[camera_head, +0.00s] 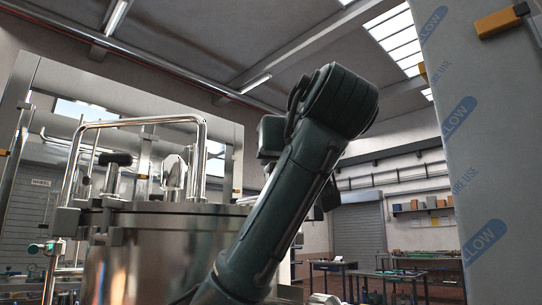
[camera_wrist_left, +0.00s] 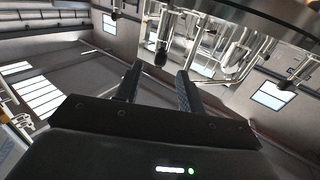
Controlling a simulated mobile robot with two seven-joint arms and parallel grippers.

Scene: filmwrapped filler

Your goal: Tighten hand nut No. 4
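A shiny steel vessel (camera_head: 165,250) with a flat lid rim and a bent chrome handle (camera_head: 150,122) stands at the lower left of the head view. A black knob (camera_head: 118,158) shows above its lid. In the left wrist view my left gripper (camera_wrist_left: 160,70) is open, with nothing between its fingers. A black knob (camera_wrist_left: 161,54) shows beyond the fingertips, roughly in line with the gap; its exact distance is unclear. Another dark knob (camera_wrist_left: 287,85) is at the right. No number marks are readable, so I cannot tell which is No. 4. My right gripper is not visible.
My dark arm rises through the middle of the head view and hides part of the vessel's right side. A film-wrapped panel (camera_head: 475,150) stands at the right. Workbenches (camera_head: 395,275) and a shutter door (camera_head: 359,235) are in the background.

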